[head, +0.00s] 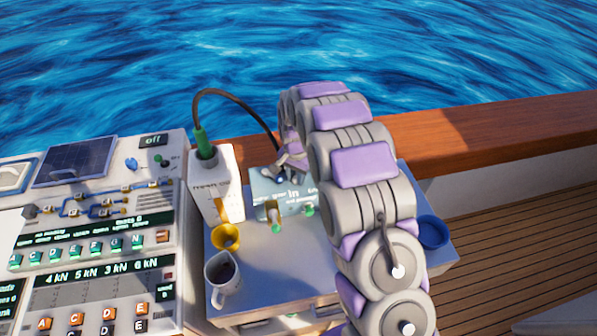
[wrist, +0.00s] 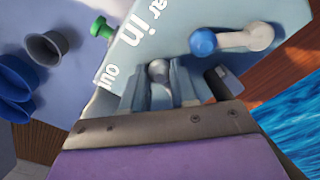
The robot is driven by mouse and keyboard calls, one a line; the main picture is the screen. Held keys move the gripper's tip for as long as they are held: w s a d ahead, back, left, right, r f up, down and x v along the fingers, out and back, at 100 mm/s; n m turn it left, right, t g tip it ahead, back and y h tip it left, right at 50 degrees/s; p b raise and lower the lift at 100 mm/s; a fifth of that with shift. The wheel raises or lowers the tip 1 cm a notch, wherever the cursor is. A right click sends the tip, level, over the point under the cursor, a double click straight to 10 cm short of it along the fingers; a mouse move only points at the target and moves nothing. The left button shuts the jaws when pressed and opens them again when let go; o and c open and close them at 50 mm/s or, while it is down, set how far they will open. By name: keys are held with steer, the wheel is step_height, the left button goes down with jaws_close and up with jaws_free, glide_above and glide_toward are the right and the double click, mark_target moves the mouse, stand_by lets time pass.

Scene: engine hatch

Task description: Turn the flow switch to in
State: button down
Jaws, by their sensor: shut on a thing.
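A pale blue panel (head: 262,186) with the word "in" stands on the grey box top, partly hidden by my arm. In the wrist view the panel (wrist: 128,55) shows "in" and part of "out". My gripper (wrist: 159,88) is at the panel's edge, with its two fingers closed on a rounded grey switch knob (wrist: 158,70). In the head view my gripper (head: 291,163) is at the panel's back edge, and the knob is hidden there. I cannot tell which word the switch points to.
A blue-ended white lever (wrist: 232,40) is close to the fingers. A green knob (wrist: 101,28) is farther off. A white box (head: 215,184) with a green plug and black cable stands left of the panel. A mug (head: 222,280), yellow funnel (head: 226,237) and blue cup (head: 433,232) are nearby.

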steer(key=shift+w+a+m+p, duration=0.15)
steer(key=shift+a+m+p, duration=0.25)
steer(key=shift+m, duration=0.45)
steer(key=shift+w+a+m+p, duration=0.15)
steer(key=shift+a+m+p, duration=0.25)
steer(key=shift+m, duration=0.5)
steer(key=shift+w+a+m+p, duration=0.15)
steer(key=shift+a+m+p, duration=0.25)
steer(key=shift+m, duration=0.45)
steer(key=c, duration=0.9)
jaws_free()
steer(key=shift+r, duration=0.1)
step_height(320, 180, up, 17)
steer(key=shift+r+p, duration=0.1)
steer(key=shift+p, duration=0.95)
